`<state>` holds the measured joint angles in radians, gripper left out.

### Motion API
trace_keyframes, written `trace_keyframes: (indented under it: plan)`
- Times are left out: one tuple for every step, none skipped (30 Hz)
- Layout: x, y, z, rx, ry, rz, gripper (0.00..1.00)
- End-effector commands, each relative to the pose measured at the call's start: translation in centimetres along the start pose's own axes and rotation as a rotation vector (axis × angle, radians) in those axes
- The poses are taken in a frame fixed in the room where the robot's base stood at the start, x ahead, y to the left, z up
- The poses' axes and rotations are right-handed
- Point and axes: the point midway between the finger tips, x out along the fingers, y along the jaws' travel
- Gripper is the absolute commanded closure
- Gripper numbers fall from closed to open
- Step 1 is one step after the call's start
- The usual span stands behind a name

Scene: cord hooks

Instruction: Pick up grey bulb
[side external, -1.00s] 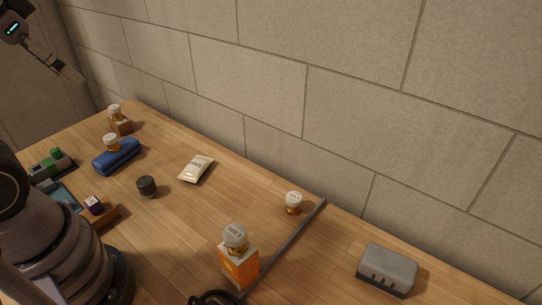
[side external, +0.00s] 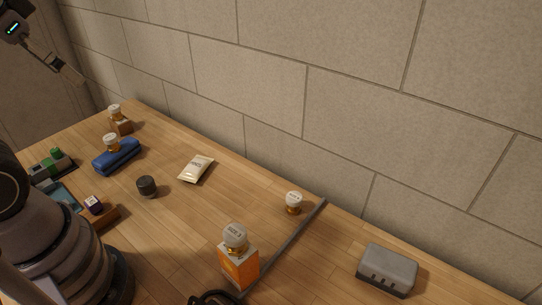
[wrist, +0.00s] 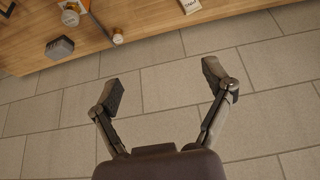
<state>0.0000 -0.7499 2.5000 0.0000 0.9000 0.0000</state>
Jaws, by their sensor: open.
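Several bulbs with pale grey-white tops and gold bases show in the side view; I cannot tell which one is meant. One bulb (side external: 235,238) stands on an orange box (side external: 239,267). Another bulb (side external: 293,202) stands on the table beside a grey strip. A third bulb (side external: 111,142) is on a blue case, and a further bulb (side external: 115,111) is on a small brown block at the far left. My gripper (wrist: 166,86) is open and empty in the wrist view, with stone blocks behind its fingers. In the side view it is at the upper left, well above the table.
A grey slotted box (side external: 387,269) sits at the right. A pale packet (side external: 196,168) and a dark cylinder (side external: 146,187) lie mid-table. The grey strip (side external: 284,247) crosses the table near a black coil (side external: 213,299). A stone wall (side external: 340,110) bounds the back.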

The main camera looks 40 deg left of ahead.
Motion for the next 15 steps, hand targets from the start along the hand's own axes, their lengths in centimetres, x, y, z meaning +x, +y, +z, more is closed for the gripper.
trace_keyframes:
  plan:
    - [0.0, 0.0, 0.0, 0.001, -0.002, -0.001, 0.19]
    - [0.1, 0.0, 0.0, 0.002, -0.009, -0.003, 0.19]
    - [0.3, -0.1, 0.0, 0.007, -0.025, -0.008, 0.19]
    - [0.6, -0.2, -0.1, 0.012, -0.046, -0.014, 0.19]
    - [1.0, -0.3, -0.1, 0.019, -0.071, -0.022, 0.19]
    - [1.6, -0.6, -0.1, 0.033, -0.117, -0.038, 0.19]
    - [2.1, -0.8, -0.1, 0.045, -0.158, -0.052, 0.19]
    - [2.8, -1.0, -0.1, 0.059, -0.204, -0.069, 0.19]
    - [3.7, -1.4, -0.1, 0.084, -0.274, -0.096, 0.19]
    - [4.4, -1.7, 0.0, 0.103, -0.327, -0.119, 0.19]
    - [5.2, -2.0, 0.0, 0.127, -0.381, -0.143, 0.19]
    - [6.1, -2.4, 0.0, 0.158, -0.452, -0.178, 0.19]
    - [6.9, -2.7, 0.1, 0.185, -0.504, -0.205, 0.19]
    - [7.6, -3.0, 0.1, 0.210, -0.555, -0.232, 0.19]
    - [8.5, -3.4, 0.1, 0.247, -0.619, -0.268, 0.19]
